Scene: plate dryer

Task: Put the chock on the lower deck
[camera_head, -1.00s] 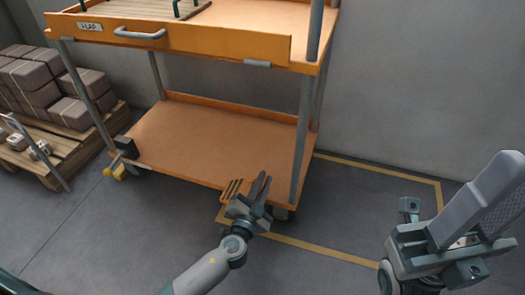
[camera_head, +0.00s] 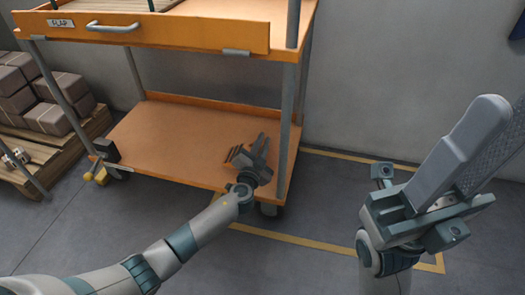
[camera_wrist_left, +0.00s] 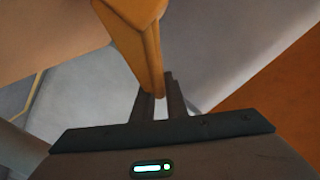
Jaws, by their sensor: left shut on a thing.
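Whether the chock touches the deck, I cannot tell. In the left wrist view the chock (camera_wrist_left: 143,40) is an orange wedge between the two dark fingertips of my left gripper (camera_wrist_left: 158,95). My right gripper (camera_head: 425,205) is at the right, away from the cart; its opening does not show clearly.
The orange upper deck (camera_head: 160,32), with a handle and label, overhangs the lower one. A grey post (camera_head: 286,125) stands just right of my left gripper. A yellow part (camera_head: 98,174) sits at the left caster. A pallet with boxes (camera_head: 45,117) stands at the left.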

